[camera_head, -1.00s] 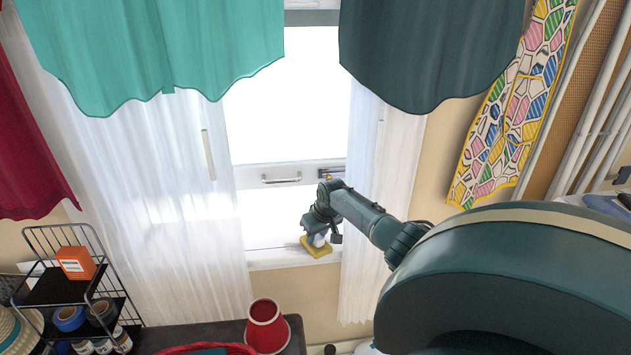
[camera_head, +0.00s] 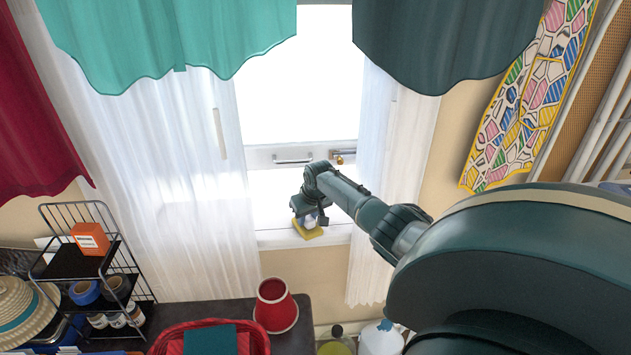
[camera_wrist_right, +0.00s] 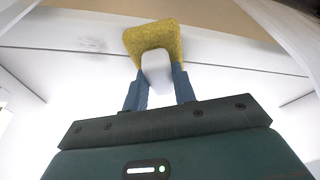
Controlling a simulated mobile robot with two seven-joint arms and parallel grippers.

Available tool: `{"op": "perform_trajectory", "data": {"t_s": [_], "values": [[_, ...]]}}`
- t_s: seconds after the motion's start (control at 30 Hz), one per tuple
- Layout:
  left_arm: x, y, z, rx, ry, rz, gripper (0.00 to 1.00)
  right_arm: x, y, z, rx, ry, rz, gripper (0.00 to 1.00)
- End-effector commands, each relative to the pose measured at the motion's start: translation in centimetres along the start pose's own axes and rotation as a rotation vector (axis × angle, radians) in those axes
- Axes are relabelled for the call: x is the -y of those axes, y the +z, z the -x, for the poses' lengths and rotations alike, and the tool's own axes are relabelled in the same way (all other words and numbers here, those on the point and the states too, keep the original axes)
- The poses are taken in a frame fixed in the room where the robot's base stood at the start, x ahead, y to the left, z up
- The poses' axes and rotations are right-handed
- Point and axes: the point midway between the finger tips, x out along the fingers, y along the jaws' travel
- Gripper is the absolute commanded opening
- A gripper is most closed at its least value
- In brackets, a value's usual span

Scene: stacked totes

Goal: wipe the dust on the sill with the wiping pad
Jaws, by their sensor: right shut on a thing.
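A yellow wiping pad (camera_head: 307,230) with a white grip is at the front of the white window sill (camera_head: 275,240). My right gripper (camera_head: 308,216) is shut on the pad's white grip. In the right wrist view, the gripper's blue fingers (camera_wrist_right: 158,90) hold the white grip, with the yellow pad (camera_wrist_right: 152,38) beyond it. A faint grey dust smudge (camera_wrist_right: 90,45) shows on the sill to the left of the pad there. Whether the pad touches the sill is hard to tell. My left gripper is not in view.
White sheer curtains (camera_head: 185,200) hang on both sides of the window. A wire rack (camera_head: 75,262) with small goods stands at the left. A red lampshade-like cup (camera_head: 275,305) and a red basket (camera_head: 175,340) are on the dark table below the sill.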

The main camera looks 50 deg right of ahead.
Motion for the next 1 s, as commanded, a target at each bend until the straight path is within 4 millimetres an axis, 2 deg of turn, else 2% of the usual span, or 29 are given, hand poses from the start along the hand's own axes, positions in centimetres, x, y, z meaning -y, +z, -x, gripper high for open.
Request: {"op": "perform_trajectory", "data": {"t_s": [0.5, 0.83, 1.0], "values": [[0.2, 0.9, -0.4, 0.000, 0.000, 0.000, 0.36, 3.3, -1.2, -0.8, -0.001, -0.001, 0.001, 0.00], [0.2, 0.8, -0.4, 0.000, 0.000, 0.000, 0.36, 3.5, -1.3, -0.7, 0.001, -0.001, 0.001, 0.00], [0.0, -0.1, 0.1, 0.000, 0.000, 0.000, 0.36, 3.4, -1.6, 0.3, 0.001, -0.001, 0.001, 0.00]]}}
